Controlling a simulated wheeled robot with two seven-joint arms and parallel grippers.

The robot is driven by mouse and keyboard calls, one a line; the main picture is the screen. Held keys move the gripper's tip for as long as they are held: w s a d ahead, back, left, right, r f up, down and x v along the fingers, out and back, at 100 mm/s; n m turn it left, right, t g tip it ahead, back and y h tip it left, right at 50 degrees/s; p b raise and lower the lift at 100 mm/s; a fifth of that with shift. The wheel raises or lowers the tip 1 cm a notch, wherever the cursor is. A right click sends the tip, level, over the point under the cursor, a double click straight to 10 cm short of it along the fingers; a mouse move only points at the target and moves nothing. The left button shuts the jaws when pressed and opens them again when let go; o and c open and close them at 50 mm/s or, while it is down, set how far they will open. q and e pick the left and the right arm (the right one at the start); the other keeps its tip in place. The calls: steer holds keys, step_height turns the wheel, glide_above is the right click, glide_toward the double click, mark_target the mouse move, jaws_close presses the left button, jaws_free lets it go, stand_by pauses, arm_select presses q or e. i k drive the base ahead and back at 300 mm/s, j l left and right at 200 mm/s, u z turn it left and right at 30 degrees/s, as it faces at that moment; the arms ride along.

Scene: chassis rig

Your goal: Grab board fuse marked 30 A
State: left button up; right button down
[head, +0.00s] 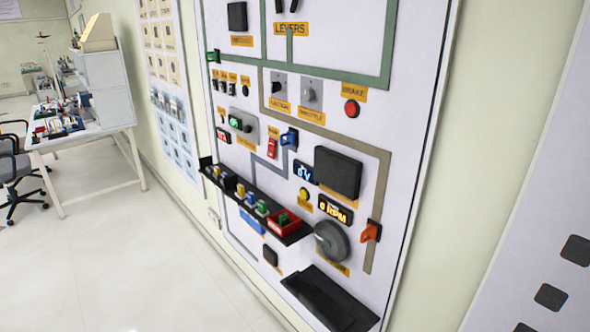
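Several small coloured pieces stand in a row on a black ledge (235,203) on the white wall board (400,110). Among them are a yellow piece (241,191), a green piece (262,208) and a green piece in a red holder (284,222). They look like fuses, but their markings are too small to read, so I cannot tell which one is 30 A. Neither of my grippers is in view.
The board carries a red button (351,108), a grey knob (331,241), an orange lever (371,231) and a black tray (328,301) low down. A cluttered white table (82,134) and a chair (14,170) stand at left. The floor (130,255) between is clear.

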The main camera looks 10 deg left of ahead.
mark_target(262, 205)
steer(key=i+j+z, duration=0.1)
steer(key=i, duration=0.65)
steer(key=j+z, duration=0.15)
steer(key=j, duration=2.4)
